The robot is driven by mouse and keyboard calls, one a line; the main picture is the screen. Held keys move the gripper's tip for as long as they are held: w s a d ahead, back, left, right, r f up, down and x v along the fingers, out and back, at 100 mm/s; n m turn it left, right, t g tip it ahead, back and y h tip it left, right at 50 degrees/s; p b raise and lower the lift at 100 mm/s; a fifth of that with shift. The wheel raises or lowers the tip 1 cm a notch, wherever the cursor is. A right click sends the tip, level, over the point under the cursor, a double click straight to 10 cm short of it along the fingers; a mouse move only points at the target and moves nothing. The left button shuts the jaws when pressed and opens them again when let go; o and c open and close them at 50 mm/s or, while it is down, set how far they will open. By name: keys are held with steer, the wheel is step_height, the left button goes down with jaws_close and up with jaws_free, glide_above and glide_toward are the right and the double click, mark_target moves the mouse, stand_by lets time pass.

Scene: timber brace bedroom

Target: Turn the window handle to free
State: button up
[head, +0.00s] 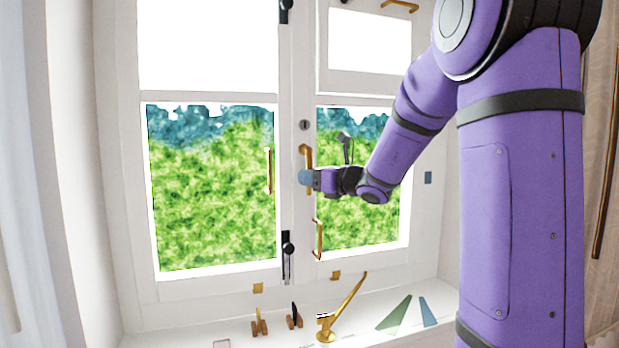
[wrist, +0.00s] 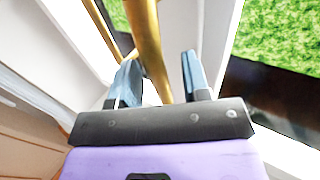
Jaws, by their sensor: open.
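The window handle is a brass lever (head: 306,152) on the middle frame of the window, pointing downward. My gripper (head: 306,178) is at its lower part in the head view, its blue fingertips hiding some of the lever. In the wrist view, the brass lever (wrist: 147,38) passes between the two blue fingers of my open gripper (wrist: 158,72). A gap shows between the lever and the right finger. The lever is close to the left finger; I cannot tell whether they touch.
A brass pull (head: 269,170) is on the left sash and another brass handle (head: 318,240) is lower right. A black bolt (head: 288,255) is below.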

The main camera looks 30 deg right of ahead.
steer(key=shift+w+a, duration=0.15)
steer(key=shift+w, duration=0.2)
steer(key=shift+c, duration=0.3)
jaws_close()
